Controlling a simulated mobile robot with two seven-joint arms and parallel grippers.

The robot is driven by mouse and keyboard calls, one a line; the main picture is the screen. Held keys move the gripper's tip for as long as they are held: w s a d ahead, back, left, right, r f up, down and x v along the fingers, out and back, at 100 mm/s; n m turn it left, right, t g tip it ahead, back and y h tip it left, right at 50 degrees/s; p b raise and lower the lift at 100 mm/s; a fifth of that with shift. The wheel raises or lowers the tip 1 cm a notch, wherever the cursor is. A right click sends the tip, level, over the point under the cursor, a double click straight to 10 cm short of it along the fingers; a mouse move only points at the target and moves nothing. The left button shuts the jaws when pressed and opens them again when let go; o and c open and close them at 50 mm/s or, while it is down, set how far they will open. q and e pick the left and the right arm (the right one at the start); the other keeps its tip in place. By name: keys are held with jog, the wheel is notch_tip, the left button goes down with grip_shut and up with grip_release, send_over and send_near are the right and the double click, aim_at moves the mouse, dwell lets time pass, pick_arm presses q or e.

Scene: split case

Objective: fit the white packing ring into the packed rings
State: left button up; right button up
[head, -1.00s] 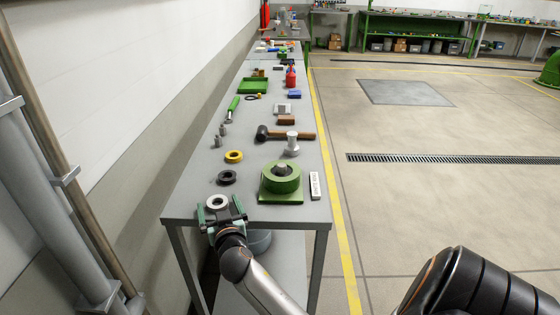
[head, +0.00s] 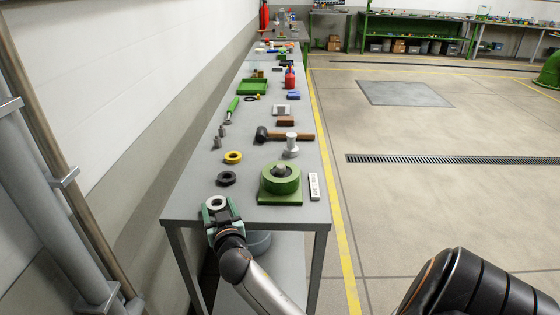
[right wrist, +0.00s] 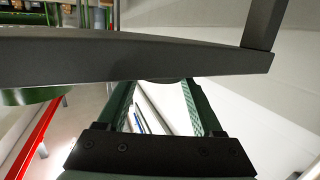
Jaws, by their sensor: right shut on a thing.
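The white packing ring (head: 216,203) is at the near left corner of the bench. My right gripper (head: 217,211) is shut on it, a finger on each side. My left gripper is not in view.
A black ring (head: 226,178) and a yellow ring (head: 233,157) lie behind the white one. A white marked block (head: 314,186) lies right of the housing. A mallet (head: 285,135) and a grey stepped part (head: 291,146) are farther back. The bench (head: 243,208) is bare between gripper and housing.

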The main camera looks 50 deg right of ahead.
aim_at(218, 208)
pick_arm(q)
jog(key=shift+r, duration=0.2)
pick_arm(e)
jog(key=shift+r, duration=0.1)
notch_tip(218, 208, up, 5)
jog(key=p, duration=0.4)
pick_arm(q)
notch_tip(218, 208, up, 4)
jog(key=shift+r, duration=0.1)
